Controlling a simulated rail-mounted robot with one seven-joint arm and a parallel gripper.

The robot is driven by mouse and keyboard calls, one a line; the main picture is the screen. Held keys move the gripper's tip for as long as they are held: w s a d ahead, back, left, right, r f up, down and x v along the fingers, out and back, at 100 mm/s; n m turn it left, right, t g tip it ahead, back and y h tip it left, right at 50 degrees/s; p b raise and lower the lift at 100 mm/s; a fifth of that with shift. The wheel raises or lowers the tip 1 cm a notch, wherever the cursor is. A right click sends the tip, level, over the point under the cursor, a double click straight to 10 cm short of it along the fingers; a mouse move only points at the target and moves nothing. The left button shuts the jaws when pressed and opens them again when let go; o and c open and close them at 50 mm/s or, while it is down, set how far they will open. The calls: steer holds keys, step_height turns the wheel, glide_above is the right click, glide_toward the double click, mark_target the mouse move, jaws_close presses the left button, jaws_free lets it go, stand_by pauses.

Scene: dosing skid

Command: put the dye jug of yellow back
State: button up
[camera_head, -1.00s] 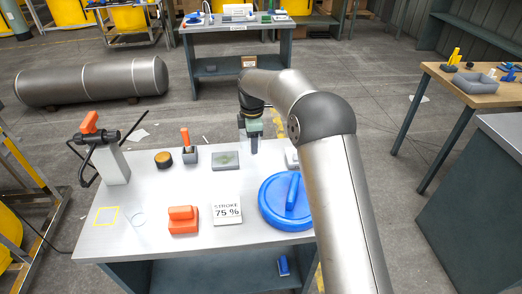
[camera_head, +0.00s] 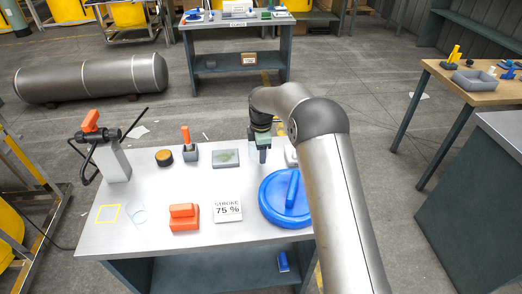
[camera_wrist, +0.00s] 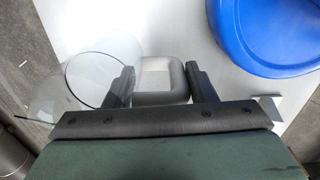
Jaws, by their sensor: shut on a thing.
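My gripper (camera_head: 263,156) points down over the back right of the steel table (camera_head: 160,245). In the wrist view its two dark fingers (camera_wrist: 160,85) are shut on a grey, rounded, block-like piece (camera_wrist: 162,78) with a paler top. A clear round vessel (camera_wrist: 90,75) shows just left of the fingers. I cannot tell whether it is joined to the grey piece. No yellow dye is visible in it. A yellow square outline (camera_head: 108,214) is marked at the table's front left, with a clear round item (camera_head: 137,216) beside it.

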steer(key=o, duration=1.4)
steer(key=shift+f, duration=0.1)
